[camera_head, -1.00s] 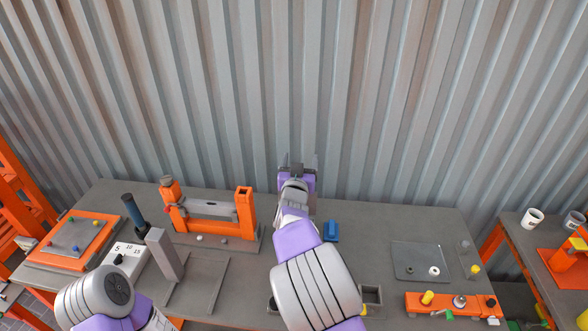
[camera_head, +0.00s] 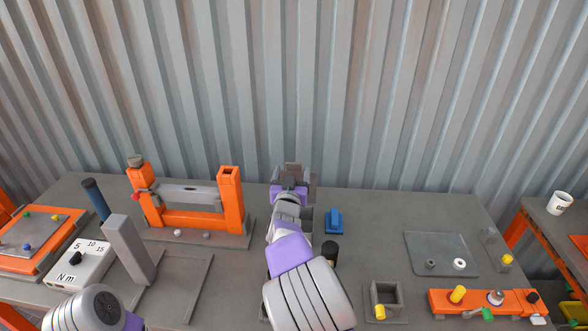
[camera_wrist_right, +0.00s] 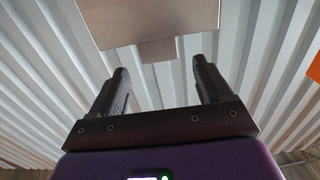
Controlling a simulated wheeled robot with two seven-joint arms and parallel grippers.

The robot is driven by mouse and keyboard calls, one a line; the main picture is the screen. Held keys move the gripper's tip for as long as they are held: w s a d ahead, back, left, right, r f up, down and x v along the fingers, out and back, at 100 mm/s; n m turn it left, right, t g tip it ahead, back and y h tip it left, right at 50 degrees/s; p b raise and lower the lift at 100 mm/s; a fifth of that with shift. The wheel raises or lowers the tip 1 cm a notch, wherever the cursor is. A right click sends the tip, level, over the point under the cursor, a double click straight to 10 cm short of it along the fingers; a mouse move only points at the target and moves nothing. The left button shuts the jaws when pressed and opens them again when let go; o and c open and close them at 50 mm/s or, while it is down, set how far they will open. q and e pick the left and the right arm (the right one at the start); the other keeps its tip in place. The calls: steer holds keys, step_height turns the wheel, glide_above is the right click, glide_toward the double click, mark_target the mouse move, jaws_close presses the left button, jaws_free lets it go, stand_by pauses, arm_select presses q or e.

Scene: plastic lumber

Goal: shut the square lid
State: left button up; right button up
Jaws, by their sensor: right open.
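My right gripper (camera_head: 292,172) is at the back middle of the table, largely hidden by its own wrist and arm. The right wrist view shows its two fingers (camera_wrist_right: 158,72) spread apart with nothing between them. Just beyond the fingertips in that view is a flat grey-brown plate (camera_wrist_right: 150,18) with a small tab (camera_wrist_right: 158,50) on its near edge, seemingly the square lid. The tab lies in line with the gap between the fingers. Whether they touch it I cannot tell. In the head view my arm hides the area below the gripper. My left gripper is out of view.
An orange frame (camera_head: 229,205) stands left of my right arm, with a tall grey post (camera_head: 128,248) nearer. A blue block (camera_head: 334,221), a dark cylinder (camera_head: 329,254) and an open square box (camera_head: 374,312) are to its right. A corrugated wall (camera_head: 420,90) closes the back.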

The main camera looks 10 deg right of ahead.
mark_target(294, 165)
steer(key=shift+x, duration=3.7)
steer(key=shift+c, duration=0.4)
steer(key=c, duration=1.3)
steer(key=s+b, duration=0.1)
steer(key=b, duration=0.1)
steer(key=s+t+b, duration=0.1)
steer(key=b, duration=0.1)
steer(key=shift+a+f, duration=0.2)
steer(key=shift+a, duration=0.05)
steer(key=shift+c, duration=0.2)
steer(key=shift+s+a+b, duration=0.1)
steer(key=shift+s+b, duration=0.25)
steer(key=shift+s, duration=0.05)
steer(key=b+v, duration=0.1)
steer(key=v, duration=0.2)
steer(key=shift+s+a, duration=0.2)
steer(key=shift+s, duration=0.15)
steer(key=s, duration=0.1)
steer(key=s+f, duration=0.1)
steer(key=shift+s+a+b, duration=0.25)
steer(key=shift+a+b, duration=0.1)
steer(key=shift+a, duration=0.05)
